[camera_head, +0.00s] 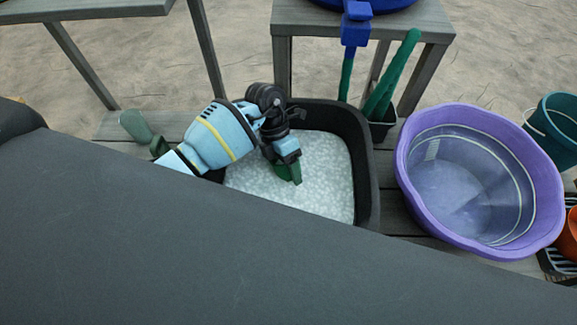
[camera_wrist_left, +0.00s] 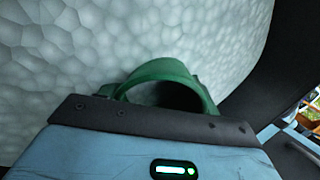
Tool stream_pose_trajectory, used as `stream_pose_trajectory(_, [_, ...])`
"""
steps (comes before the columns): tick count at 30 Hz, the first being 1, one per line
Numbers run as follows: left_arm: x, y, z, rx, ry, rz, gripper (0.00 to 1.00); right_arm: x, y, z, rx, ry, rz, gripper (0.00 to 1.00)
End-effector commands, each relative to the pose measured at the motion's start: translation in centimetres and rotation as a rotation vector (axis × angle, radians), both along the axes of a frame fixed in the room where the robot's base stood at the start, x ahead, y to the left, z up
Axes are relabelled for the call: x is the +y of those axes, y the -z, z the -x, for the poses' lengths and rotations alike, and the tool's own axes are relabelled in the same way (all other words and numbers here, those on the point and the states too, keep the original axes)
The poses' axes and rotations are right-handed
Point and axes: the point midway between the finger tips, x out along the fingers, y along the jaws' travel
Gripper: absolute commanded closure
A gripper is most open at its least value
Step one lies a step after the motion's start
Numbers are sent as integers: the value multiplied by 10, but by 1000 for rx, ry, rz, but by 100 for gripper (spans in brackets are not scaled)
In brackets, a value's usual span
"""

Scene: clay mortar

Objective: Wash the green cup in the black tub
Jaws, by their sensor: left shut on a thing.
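The black tub (camera_head: 364,165) stands on the wooden slats and is filled with pale, bubbly foam (camera_head: 325,165). My left gripper (camera_head: 291,163) reaches into the tub from the left and points down at the foam. It is shut on the green cup (camera_head: 292,175), which is mostly hidden by the gripper and the foam. In the left wrist view, the curved green rim or handle of the cup (camera_wrist_left: 165,72) shows just beyond the gripper's dark edge, against the foam. The tub's dark wall (camera_wrist_left: 255,80) is at the right there. My right gripper is not in view.
A purple basin (camera_head: 415,180) stands right of the tub. A teal bucket (camera_head: 555,125) and an orange pot (camera_head: 568,240) are at the far right. A grey table (camera_head: 420,25) with a blue object stands behind. Green-handled tools (camera_head: 392,75) lean behind the tub.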

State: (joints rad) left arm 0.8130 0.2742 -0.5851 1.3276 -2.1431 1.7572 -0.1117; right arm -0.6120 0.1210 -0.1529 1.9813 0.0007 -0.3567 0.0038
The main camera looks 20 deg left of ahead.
Motion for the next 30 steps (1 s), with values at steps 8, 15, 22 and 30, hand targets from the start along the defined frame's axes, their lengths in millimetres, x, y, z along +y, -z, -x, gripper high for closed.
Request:
stream_pose_trajectory(8, [1,6,0,1,0,-1,61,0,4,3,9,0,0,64])
stream_pose_trajectory(15, [0,5,0,0,-1,0,61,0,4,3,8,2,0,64])
stream_pose_trajectory(22, [1,3,-1,-2,0,0,61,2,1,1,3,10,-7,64])
stream_pose_trajectory(30, [2,2,0,0,-1,0,61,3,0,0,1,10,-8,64])
